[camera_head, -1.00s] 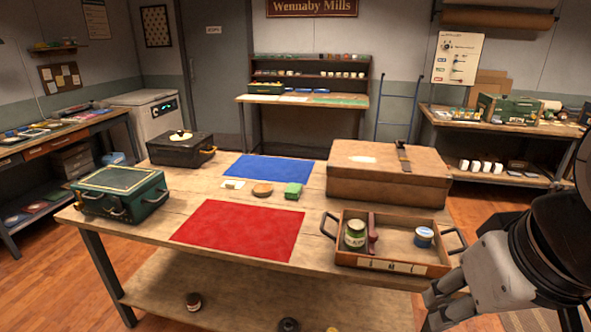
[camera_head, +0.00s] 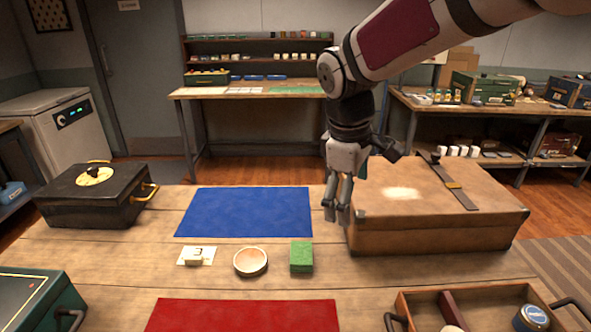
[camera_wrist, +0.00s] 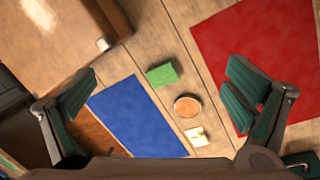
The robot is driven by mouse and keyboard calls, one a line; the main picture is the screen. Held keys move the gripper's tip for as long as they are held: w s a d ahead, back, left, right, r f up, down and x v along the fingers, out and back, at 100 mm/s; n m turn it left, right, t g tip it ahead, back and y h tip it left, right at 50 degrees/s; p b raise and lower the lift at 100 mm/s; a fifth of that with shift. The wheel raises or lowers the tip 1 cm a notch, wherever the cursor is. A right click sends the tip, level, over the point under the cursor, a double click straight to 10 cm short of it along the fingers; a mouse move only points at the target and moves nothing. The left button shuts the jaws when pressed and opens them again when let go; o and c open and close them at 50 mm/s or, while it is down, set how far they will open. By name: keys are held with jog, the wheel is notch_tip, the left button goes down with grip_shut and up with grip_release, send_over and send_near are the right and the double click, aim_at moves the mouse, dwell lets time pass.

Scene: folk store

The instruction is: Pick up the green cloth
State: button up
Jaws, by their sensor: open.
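The green cloth (camera_head: 301,257) is a small folded block lying on the wooden table, right of a small round wooden dish (camera_head: 250,262). In the wrist view the green cloth (camera_wrist: 162,74) lies between and beyond my fingertips, just above the dish (camera_wrist: 187,105). My gripper (camera_head: 337,212) hangs fingers down above the table, up and right of the cloth in the head view, near the left side of the brown case. In the wrist view my gripper (camera_wrist: 160,90) has its two fingers spread wide with nothing between them. It does not touch the cloth.
A blue mat (camera_head: 246,212) lies behind the dish and a red mat (camera_head: 243,316) in front. The large brown case (camera_head: 437,236) stands to the right, an open tray (camera_head: 405,305) at front right. A black box (camera_head: 95,200) and green box (camera_head: 35,300) stand left.

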jog(key=w+a+f+n+g+y+b, duration=0.1)
jog(key=w+a+f+n, duration=0.25)
jog(key=w+f, duration=0.3)
jog(key=w+a+f+n+g, duration=0.1)
jog(key=w+a+f+n, duration=0.1)
jog(key=w+a+f, duration=0.4)
send_over(301, 253)
jog(key=shift+y, duration=0.3)
jog(key=f, duration=0.9)
jog(key=shift+w+d+f, duration=0.1)
jog(key=shift+w+f, duration=0.25)
jog(key=shift+w, duration=0.05)
jog(key=shift+s+f, duration=0.2)
jog(key=shift+f, duration=1.2)
jog(key=shift+s+f, duration=0.15)
jog(key=shift+f, duration=1.2)
jog(key=c, duration=1.2)
